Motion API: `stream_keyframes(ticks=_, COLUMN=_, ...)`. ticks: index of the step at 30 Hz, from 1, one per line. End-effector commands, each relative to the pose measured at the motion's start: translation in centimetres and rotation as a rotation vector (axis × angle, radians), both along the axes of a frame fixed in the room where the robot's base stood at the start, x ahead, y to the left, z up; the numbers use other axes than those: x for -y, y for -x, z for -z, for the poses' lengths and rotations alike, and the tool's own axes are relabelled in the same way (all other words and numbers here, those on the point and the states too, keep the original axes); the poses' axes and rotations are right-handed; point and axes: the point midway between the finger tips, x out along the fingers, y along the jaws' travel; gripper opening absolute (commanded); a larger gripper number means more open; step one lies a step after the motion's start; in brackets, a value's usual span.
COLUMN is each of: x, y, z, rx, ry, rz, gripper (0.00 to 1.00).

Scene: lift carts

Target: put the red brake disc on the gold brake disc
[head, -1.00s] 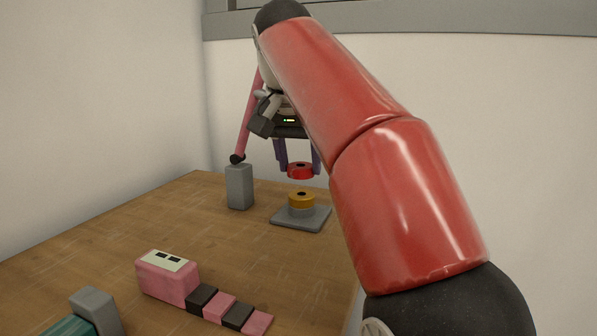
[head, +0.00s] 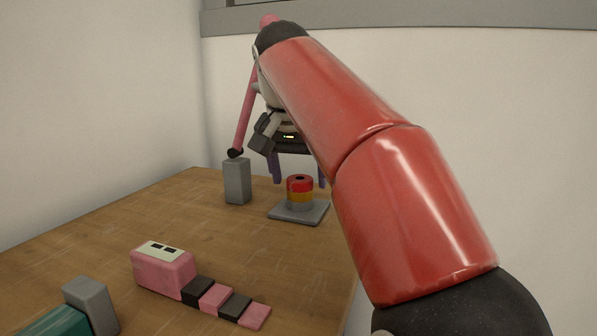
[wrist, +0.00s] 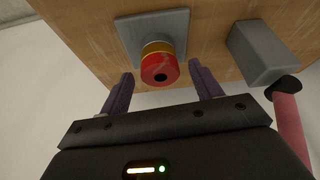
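The red brake disc (head: 300,183) sits on top of the gold brake disc (head: 300,197), which rests on a grey post on a grey square base (head: 284,212). In the wrist view the red disc (wrist: 160,70) covers most of the gold disc (wrist: 157,47), and the two look lined up. My gripper (head: 299,184) is open, with its purple fingers wide apart. In the wrist view the gripper (wrist: 162,82) has one finger on each side of the red disc, with clear gaps and no contact.
A grey block (head: 237,181) stands left of the base, with a pink rod (head: 244,120) ending just above it. A pink box (head: 163,267) with a row of black and pink pieces lies in front. A teal and grey object (head: 92,304) is at the near left.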

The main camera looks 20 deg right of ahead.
Motion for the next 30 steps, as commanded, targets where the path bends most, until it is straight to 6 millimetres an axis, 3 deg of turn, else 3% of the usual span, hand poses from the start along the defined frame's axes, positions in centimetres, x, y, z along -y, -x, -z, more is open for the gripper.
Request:
stream_keyframes(ticks=10, x=-0.1, y=0.2, z=-1.0, rx=0.001, ry=0.000, rz=0.000, gripper=0.64)
stream_keyframes(ticks=14, x=-0.5, y=0.9, z=-3.2, rx=0.003, ry=-0.001, rz=-0.001, gripper=0.64)
stream_keyframes(ticks=20, x=-1.4, y=2.4, z=-7.9, rx=0.004, ry=0.000, rz=-0.001, gripper=0.64)
stream_keyframes(ticks=24, x=-1.9, y=3.2, z=-9.6, rx=0.003, ry=-0.001, rz=-0.001, gripper=0.64)
stream_keyframes(ticks=30, x=-2.0, y=3.6, z=-10.6, rx=0.001, ry=-0.004, rz=0.001, gripper=0.64)
